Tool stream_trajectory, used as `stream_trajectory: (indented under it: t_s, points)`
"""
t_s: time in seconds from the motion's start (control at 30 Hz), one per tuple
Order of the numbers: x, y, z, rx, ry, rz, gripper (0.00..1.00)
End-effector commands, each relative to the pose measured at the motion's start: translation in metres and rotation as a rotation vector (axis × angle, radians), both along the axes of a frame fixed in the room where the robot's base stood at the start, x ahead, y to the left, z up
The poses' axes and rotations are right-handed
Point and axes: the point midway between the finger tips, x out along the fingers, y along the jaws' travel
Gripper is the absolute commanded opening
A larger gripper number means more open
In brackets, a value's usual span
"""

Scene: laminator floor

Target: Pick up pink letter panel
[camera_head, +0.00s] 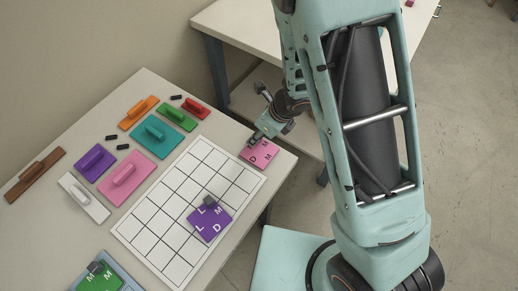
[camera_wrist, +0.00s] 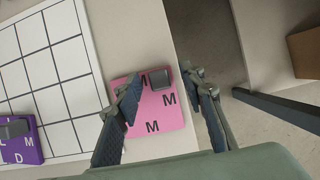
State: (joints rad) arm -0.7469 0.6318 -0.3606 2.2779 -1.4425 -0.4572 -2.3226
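The pink letter panel (camera_head: 264,156) lies flat near the table's right edge, beside the grid board. In the wrist view the pink letter panel (camera_wrist: 160,113) shows black M letters and a dark grey block-like knob (camera_wrist: 160,79) near its far edge. My gripper (camera_head: 256,138) is over the panel's far part in the head view and hides some of it. In the wrist view my gripper (camera_wrist: 164,82) is open, with one finger on each side of the knob. The left finger covers part of the panel. I cannot tell how high the fingertips are above it.
A white grid board (camera_head: 150,222) bears a purple letter panel (camera_head: 209,225). A green letter panel (camera_head: 100,281) sits at the front left. Several handled plates, including a plain pink one (camera_head: 133,184), lie at the left. Another table (camera_head: 235,22) stands behind.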

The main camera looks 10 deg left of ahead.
Motion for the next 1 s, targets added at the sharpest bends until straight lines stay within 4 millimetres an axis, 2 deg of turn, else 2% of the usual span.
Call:
stream_trajectory:
  t_s: [0.3, 0.67, 1.0]
  points:
    - [0.0015, 0.0023, -0.0047, 0.001, -0.003, 0.000, 0.37]
    - [0.0014, 0.0022, -0.0046, 0.001, -0.001, 0.000, 0.00]
    - [0.0014, 0.0022, -0.0044, 0.001, -0.002, 0.000, 0.00]
